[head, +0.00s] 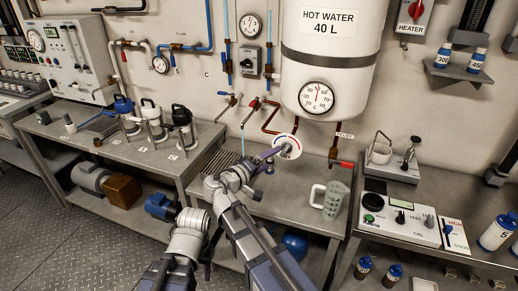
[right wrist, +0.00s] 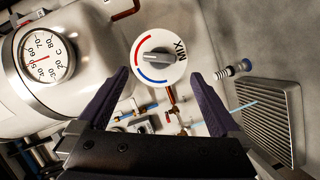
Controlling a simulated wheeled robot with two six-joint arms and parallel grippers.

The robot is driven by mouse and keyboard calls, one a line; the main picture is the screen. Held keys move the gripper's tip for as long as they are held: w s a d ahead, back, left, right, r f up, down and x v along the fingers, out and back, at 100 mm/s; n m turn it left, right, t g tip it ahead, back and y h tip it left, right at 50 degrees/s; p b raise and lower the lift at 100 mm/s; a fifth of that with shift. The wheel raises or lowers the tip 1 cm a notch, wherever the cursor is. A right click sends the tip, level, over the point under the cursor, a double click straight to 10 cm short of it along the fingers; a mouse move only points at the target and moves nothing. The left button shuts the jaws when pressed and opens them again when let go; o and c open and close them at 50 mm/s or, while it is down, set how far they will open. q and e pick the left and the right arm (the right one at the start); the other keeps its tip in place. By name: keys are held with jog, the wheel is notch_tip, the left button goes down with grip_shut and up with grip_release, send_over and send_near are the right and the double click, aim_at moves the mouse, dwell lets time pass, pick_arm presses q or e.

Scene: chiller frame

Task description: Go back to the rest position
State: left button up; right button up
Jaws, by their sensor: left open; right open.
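My right gripper (head: 268,158) is raised over the middle bench, close to a white round MIX dial (head: 287,147) with a grey knob. In the right wrist view my right gripper (right wrist: 160,76) is open and empty. Its dark fingertips lie left and right of the MIX dial (right wrist: 160,58) in the picture, with the dial apparently just beyond them. The dial has a red and a blue arc. My left arm is folded low at the bottom, left of the right arm. My left gripper (head: 212,243) is open, though its fingers are hard to make out.
The hot water tank (head: 330,70) hangs above the dial, with pipes and valves beside it. A measuring jug (head: 329,200) stands on the middle bench. A right-hand bench holds a white control box (head: 400,216). Open floor (head: 70,240) lies at lower left.

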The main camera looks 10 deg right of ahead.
jog(key=shift+s, duration=0.1)
jog(key=s+d+f+m+g+y, duration=0.25)
jog(key=s+f+g+y, duration=0.4)
jog(key=s+f, duration=0.65)
jog(key=s+a+f+g+y, duration=0.2)
jog(key=s+a+f+y, duration=0.1)
jog(key=a+f+y, duration=0.25)
jog(key=s+a+r+n+p, duration=0.2)
jog(key=s+a, duration=0.1)
jog(key=a, duration=0.2)
jog(key=s+a+r+n+p, duration=0.2)
jog(key=s+a+r+p, duration=0.1)
jog(key=a, duration=0.3)
jog(key=shift+s+g, duration=0.2)
jog(key=shift+g, duration=0.25)
jog(key=shift+r, duration=0.15)
dwell(0.9)
